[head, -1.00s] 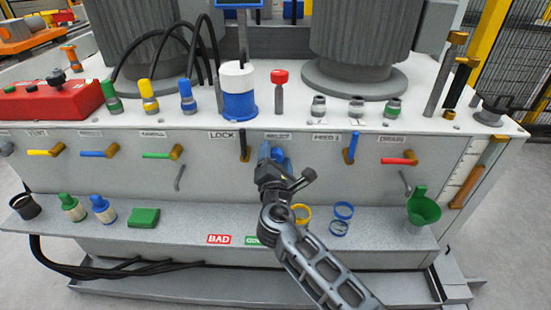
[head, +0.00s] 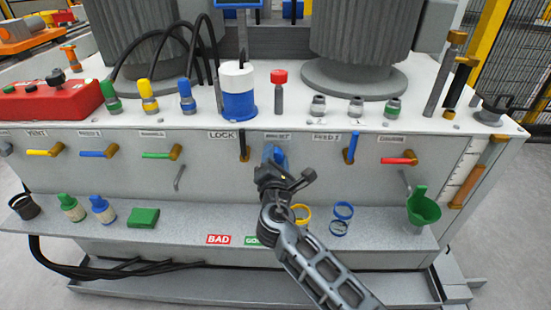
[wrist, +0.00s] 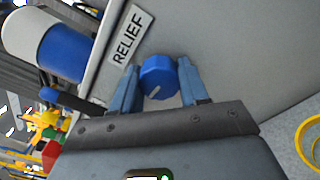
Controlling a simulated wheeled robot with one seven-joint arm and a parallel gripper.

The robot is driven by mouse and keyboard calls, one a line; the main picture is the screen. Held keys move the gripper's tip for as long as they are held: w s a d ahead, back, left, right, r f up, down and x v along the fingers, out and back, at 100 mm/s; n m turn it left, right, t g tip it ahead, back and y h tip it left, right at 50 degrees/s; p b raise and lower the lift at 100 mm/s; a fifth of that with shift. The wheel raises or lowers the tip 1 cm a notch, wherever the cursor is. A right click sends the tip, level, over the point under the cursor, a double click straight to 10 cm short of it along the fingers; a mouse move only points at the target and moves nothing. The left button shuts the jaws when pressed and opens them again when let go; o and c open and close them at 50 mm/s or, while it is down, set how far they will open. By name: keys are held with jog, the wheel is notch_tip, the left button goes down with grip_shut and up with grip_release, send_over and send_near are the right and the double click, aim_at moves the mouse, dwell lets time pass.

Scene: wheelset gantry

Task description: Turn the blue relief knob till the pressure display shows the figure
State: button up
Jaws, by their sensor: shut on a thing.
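The blue relief knob (wrist: 158,77) sits on the grey front panel under the RELIEF label (wrist: 132,35), with a pale pointer mark on its face. In the wrist view my gripper (wrist: 162,82) has one blue finger on each side of the knob and is shut on it. In the head view my gripper (head: 274,157) is at the panel's middle, and my arm hides most of the knob. A blue-framed display (head: 238,3) is cut off at the top edge of the head view, and no figure on it can be read.
A lever under LOCK (head: 244,146) is left of my gripper, and a blue-handled lever (head: 352,148) is to its right. Below, the shelf (head: 185,238) holds yellow (head: 301,214) and blue rings (head: 343,210), a green funnel (head: 423,209) and small bottles.

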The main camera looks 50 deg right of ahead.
jog(key=shift+f, duration=0.1)
jog(key=m+b, duration=0.3)
jog(key=b, duration=0.1)
jog(key=shift+f+m, duration=0.15)
jog(key=shift+m, duration=0.25)
jog(key=m+b, duration=0.4)
jog(key=shift+m, duration=0.3)
jog(key=m+b, duration=0.4)
jog(key=shift+m, duration=0.3)
jog(key=shift+m+h+b, duration=0.3)
jog(key=shift+m+b, duration=1.25)
jog(key=shift+m, duration=0.05)
jog(key=shift+r, duration=0.2)
jog(key=o, duration=1.1)
jog(key=shift+c, duration=0.2)
